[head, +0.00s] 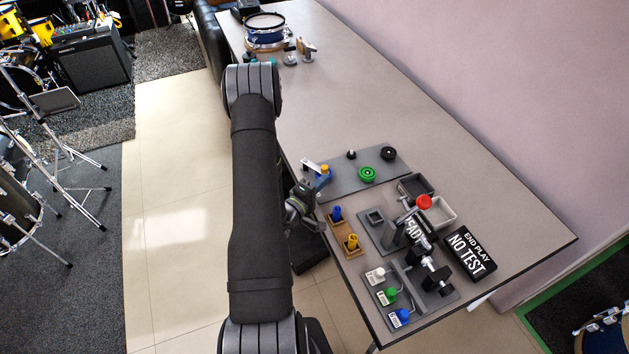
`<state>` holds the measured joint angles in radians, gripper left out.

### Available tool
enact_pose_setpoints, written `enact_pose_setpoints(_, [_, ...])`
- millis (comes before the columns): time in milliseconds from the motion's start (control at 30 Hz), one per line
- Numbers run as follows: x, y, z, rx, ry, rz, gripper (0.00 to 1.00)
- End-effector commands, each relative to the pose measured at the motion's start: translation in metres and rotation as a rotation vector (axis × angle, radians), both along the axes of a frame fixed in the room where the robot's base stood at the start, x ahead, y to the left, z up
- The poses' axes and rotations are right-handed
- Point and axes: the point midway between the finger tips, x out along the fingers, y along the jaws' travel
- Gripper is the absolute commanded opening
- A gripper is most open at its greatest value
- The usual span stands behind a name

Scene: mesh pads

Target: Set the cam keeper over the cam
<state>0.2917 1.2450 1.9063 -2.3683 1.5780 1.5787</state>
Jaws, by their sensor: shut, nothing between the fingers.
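My gripper (314,192) is seen small and partly hidden beside my dark arm, at the left edge of the table; it looks shut and empty. Just above it, a small white-and-blue part with an orange cap (324,169) sits at the left end of a grey plate (342,184). From this view I cannot tell whether they touch. A green round wheel (367,174) and two black knobs (389,153) (351,154) are on the same plate. A shaft with black blocks (430,272) stands on a grey base nearer the front. I cannot tell which part is the cam or its keeper.
Blue (337,213) and yellow (352,243) pegs stand in tan holders. A red knob (424,202) rises near two open bins (440,212). The mid-table is clear; drums (265,29) stand far back.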

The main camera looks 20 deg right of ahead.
Motion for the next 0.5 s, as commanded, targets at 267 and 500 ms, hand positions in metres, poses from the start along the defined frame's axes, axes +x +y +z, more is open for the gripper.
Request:
enact_pose_setpoints(267, [-0.050,0.038,-0.001,0.000,0.008,0.005,0.00])
enact_pose_setpoints(500, [-0.087,0.065,0.000,0.000,0.004,0.004,0.00])
